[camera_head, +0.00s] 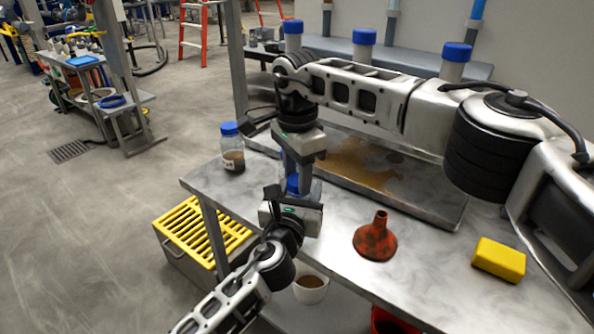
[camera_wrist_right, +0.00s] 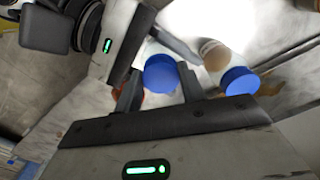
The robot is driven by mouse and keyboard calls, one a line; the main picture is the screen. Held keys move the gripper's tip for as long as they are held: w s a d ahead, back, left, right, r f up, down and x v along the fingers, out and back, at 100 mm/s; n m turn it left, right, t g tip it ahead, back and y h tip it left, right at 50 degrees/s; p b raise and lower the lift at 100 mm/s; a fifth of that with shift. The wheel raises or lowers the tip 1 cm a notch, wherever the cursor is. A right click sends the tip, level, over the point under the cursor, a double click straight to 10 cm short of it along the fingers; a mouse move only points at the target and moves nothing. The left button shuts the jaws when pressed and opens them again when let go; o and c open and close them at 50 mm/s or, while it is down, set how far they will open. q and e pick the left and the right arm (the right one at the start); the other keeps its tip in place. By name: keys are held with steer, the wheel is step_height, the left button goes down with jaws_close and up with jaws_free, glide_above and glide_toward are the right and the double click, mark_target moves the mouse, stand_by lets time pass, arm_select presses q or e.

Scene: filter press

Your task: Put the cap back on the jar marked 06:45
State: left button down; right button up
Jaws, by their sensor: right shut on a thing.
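My right gripper (camera_head: 303,172) points down over the bench and is shut on a blue cap (camera_wrist_right: 160,72), which shows between its fingertips in the wrist view. The cap also shows in the head view (camera_head: 292,184), partly hidden by the grippers. My left gripper (camera_head: 291,200) comes up from below, close under the right one; it also shows at the upper left of the wrist view (camera_wrist_right: 165,40). I cannot tell whether its fingers are closed on a jar. A jar with a blue cap and brown contents (camera_head: 232,158) stands on the bench to the left; its label is unreadable.
A red funnel (camera_head: 376,240) and a yellow sponge (camera_head: 499,259) are on the grey bench (camera_head: 330,225). A shallow tray (camera_head: 430,206) with brown liquid lies behind. Three blue-topped cylinders (camera_head: 365,40) stand at the back. A cup (camera_head: 311,292) is below the bench.

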steer(key=m, duration=0.6)
steer(key=shift+w, duration=0.1)
steer(key=m, duration=0.5)
steer(key=shift+w, duration=0.1)
steer(key=m, duration=0.5)
steer(key=shift+w, duration=0.1)
steer(key=m, duration=0.7)
steer(key=shift+d+m, duration=0.2)
steer(key=shift+m, duration=0.2)
steer(key=m, duration=0.5)
steer(key=shift+d, duration=0.1)
steer(key=m, duration=0.7)
steer(key=shift+d, duration=0.1)
steer(key=m, duration=0.7)
steer(key=shift+s+m, duration=0.25)
steer(key=shift+m, duration=0.05)
steer(key=m, duration=0.5)
steer(key=shift+s, duration=0.1)
